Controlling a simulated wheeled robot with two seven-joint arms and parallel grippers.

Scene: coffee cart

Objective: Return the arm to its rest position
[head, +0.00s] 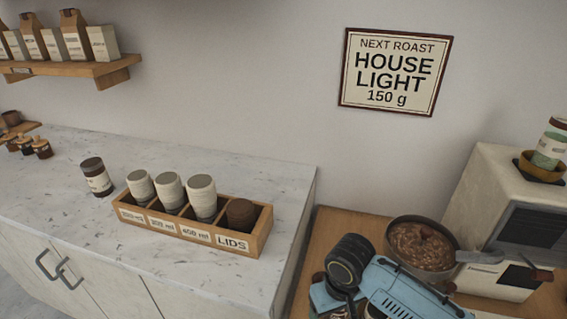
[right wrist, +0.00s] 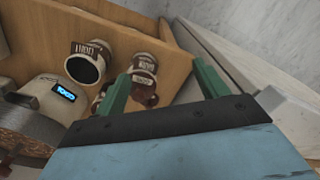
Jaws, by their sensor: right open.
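My right arm shows in the head view as a blue link with a black joint (head: 349,262) at the bottom, over the wooden counter; its fingertips are hidden there. In the right wrist view my right gripper (right wrist: 163,85) has its two green fingers spread apart. A small labelled brown-and-white jar (right wrist: 145,66) shows beyond and between the fingers; I see no contact with it. My left gripper is not in view.
A pan of brown beans (head: 422,246) sits beside my arm, near a cream machine (head: 487,190). A wooden cup box (head: 190,232) stands on the marble counter (head: 250,180). The right wrist view shows a jar (right wrist: 88,62) and a device with a lit display (right wrist: 65,92).

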